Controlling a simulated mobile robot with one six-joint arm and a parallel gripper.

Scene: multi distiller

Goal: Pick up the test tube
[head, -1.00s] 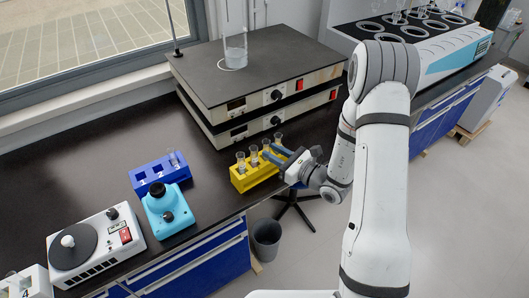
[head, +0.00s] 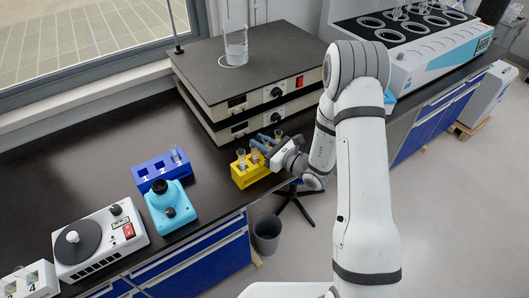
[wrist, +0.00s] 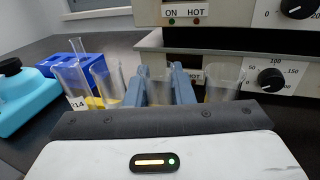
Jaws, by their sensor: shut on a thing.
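A yellow rack (head: 247,178) stands near the counter's front edge and holds clear test tubes. My gripper (head: 268,143) reaches over the rack from the right. In the wrist view, my gripper's blue fingers (wrist: 160,88) are shut on one test tube (wrist: 160,93), which stands upright between them. Two other tubes (wrist: 73,84) (wrist: 105,80) stand to the left of the fingers and one tube (wrist: 222,80) to the right. The lower part of the held tube is hidden by my gripper body, so I cannot tell whether it still sits in the rack.
A numbered blue rack (head: 160,171) with one tube and a cyan device (head: 171,207) stand to the left. Stacked hot plates (head: 245,75) with a beaker (head: 236,45) stand close behind the yellow rack. A bin (head: 266,234) is on the floor below.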

